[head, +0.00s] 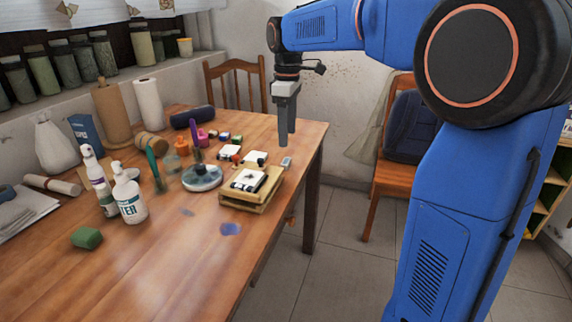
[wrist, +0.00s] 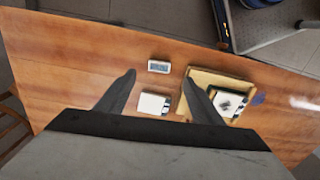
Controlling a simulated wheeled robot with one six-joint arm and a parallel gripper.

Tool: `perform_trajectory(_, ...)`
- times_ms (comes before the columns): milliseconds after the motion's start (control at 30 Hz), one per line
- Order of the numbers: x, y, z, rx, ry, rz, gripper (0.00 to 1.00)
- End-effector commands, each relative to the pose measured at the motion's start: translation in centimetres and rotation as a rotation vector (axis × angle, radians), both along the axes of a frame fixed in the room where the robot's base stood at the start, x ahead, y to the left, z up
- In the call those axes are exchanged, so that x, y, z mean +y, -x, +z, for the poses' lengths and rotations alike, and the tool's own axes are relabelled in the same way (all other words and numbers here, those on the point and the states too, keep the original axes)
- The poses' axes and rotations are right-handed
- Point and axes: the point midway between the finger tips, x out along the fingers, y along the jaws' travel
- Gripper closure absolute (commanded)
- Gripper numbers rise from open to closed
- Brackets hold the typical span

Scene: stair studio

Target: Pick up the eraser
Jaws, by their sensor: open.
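A small white block with a blue-grey label, which looks like the eraser (head: 286,162), lies flat near the table's right edge. In the wrist view the eraser (wrist: 158,66) lies between the lines of the two fingertips, slightly beyond them. My gripper (head: 287,139) points down above the table's right edge, over the eraser and apart from it. In the wrist view my gripper (wrist: 160,74) is open with nothing between its fingers.
A wooden tray (head: 240,206) holding a white-and-black block stands close to the eraser. A white block (wrist: 152,104) lies nearby. Stamps, bottles and a round dish (head: 202,178) crowd the table (head: 170,270).

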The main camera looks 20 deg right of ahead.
Motion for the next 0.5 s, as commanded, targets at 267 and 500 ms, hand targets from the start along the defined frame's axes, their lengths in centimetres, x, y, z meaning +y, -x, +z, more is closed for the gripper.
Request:
perform_trajectory(267, 0.0, 0.0, -3.4, 0.000, 0.000, 0.000, 0.39)
perform_trajectory(500, 0.2, -0.1, -5.1, 0.001, 0.000, 0.000, 0.39)
